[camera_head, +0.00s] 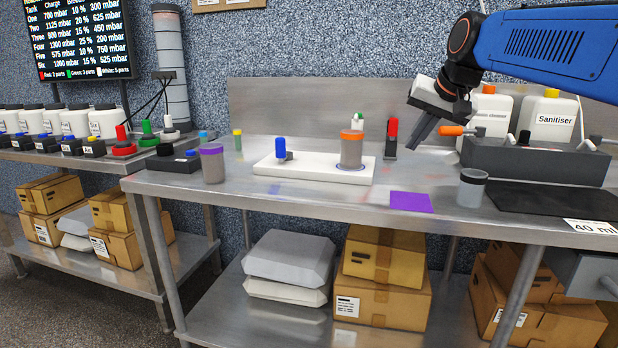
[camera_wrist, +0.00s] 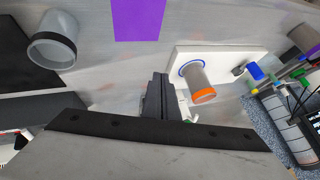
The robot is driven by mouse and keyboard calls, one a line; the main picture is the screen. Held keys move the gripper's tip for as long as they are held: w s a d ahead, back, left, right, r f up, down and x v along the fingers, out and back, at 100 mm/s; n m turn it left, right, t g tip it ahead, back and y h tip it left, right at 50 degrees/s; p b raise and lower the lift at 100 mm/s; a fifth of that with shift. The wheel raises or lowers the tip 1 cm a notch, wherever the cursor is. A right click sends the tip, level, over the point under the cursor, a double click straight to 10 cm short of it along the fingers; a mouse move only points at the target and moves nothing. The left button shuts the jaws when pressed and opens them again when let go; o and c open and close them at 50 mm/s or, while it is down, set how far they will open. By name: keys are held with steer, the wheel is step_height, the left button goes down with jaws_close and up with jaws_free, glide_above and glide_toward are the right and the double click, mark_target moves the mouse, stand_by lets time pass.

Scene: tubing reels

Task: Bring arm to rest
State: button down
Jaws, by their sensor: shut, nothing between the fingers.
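My gripper (camera_head: 424,130) is at the end of my blue arm, raised above the steel bench (camera_head: 300,192) on the right side. Its dark fingers point down and to the left and are shut with nothing between them. In the wrist view the shut fingers (camera_wrist: 157,97) show at the centre, over the bench. No object touches the gripper in either view.
A white tray (camera_head: 265,168) holds an orange-lidded jar (camera_head: 351,150) and a blue-topped part (camera_head: 280,147). A purple-lidded jar (camera_head: 212,163), purple square (camera_head: 411,202) and grey jar (camera_head: 471,188) stand around it. Sanitiser bottles (camera_head: 548,116) stand behind a dark rack (camera_head: 540,160) at right.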

steer(key=s+d+f+n+g+h, duration=0.1)
steer(key=s+d+f, duration=0.1)
steer(key=s+f, duration=1.3)
steer(key=s+d+f+n+g+h, duration=0.1)
steer(key=s+d+f+n, duration=0.1)
steer(key=s+f, duration=1.4)
steer(key=shift+s+f, duration=0.3)
steer(key=shift+s, duration=0.4)
